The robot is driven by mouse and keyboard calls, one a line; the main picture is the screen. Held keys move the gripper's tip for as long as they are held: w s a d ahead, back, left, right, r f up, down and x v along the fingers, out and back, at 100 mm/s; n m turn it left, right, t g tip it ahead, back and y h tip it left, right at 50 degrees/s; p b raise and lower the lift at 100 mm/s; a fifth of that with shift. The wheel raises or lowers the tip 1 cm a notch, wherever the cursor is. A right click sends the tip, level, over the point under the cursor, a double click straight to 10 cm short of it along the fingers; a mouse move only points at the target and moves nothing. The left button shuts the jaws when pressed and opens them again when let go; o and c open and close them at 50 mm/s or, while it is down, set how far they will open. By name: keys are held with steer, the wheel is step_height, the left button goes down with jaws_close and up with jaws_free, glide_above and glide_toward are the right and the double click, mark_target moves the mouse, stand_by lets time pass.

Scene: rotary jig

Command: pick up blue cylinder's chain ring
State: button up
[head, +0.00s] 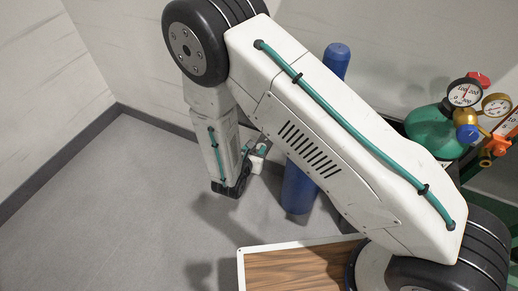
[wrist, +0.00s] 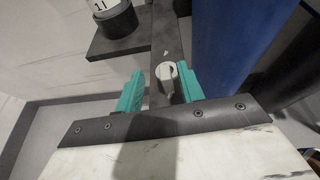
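The blue cylinder (head: 298,188) stands upright behind my arm, which hides its middle; its rounded top (head: 337,60) shows above the arm. In the wrist view the cylinder (wrist: 232,45) fills the upper right. My gripper (wrist: 160,72) has two teal fingers spread apart. A small pale ring-like piece (wrist: 167,70) shows between them, closer to the right finger, against a dark upright bar; I take it for the chain ring, but no chain can be made out. I cannot tell whether it touches the right finger. In the head view my gripper (head: 260,151) is just left of the cylinder.
A dark flat plate (wrist: 104,46) with a round, pale-topped part marked 11 (wrist: 112,17) lies beyond the left finger. A green tank (head: 435,132) with gauges stands at the right. A wood-topped surface (head: 290,275) is at the bottom. Open grey floor (head: 110,215) lies left.

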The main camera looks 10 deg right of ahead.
mark_target(260, 146)
steer(key=x, duration=0.4)
steer(key=shift+s+d+f, duration=0.1)
steer(key=shift+s+d, duration=0.15)
steer(key=shift+d, duration=0.05)
steer(key=shift+w+d+f, duration=0.2)
steer(key=shift+w, duration=0.3)
jaws_close()
steer(key=shift+r, duration=0.1)
